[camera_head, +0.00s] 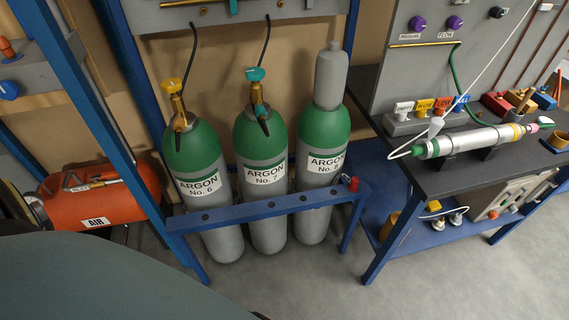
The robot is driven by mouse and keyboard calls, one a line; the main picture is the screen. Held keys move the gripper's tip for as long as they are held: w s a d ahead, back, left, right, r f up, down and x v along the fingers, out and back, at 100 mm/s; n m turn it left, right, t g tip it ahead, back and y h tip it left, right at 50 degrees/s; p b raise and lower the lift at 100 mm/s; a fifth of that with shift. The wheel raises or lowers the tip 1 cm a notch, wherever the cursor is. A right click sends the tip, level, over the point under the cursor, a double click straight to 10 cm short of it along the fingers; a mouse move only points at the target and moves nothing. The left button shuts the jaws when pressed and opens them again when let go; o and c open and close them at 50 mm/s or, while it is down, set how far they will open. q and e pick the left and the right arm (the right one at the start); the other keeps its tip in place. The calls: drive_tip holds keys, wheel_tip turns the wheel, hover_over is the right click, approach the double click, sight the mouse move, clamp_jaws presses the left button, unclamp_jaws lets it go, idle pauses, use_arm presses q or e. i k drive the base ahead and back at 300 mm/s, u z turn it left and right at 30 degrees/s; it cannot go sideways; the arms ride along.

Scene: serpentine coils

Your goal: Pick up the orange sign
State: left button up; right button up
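A small orange sign (442,104) stands upright in a row of small signs on a grey holder (400,127) at the back left of the dark bench top. Its lettering is too small to read surely. A yellow sign (425,106) is just left of it and a blue sign (461,103) just right. A white sign (403,108) is at the row's left end. Neither of my grippers shows in this view.
Green-topped argon bottles (267,150) stand in a blue rack (270,207) to the left. The grey floor (330,285) in front is clear.

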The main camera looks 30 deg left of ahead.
sight(440, 104)
drive_tip(key=z, duration=1.7)
drive_tip(key=i, duration=1.3)
drive_tip(key=u, duration=1.5)
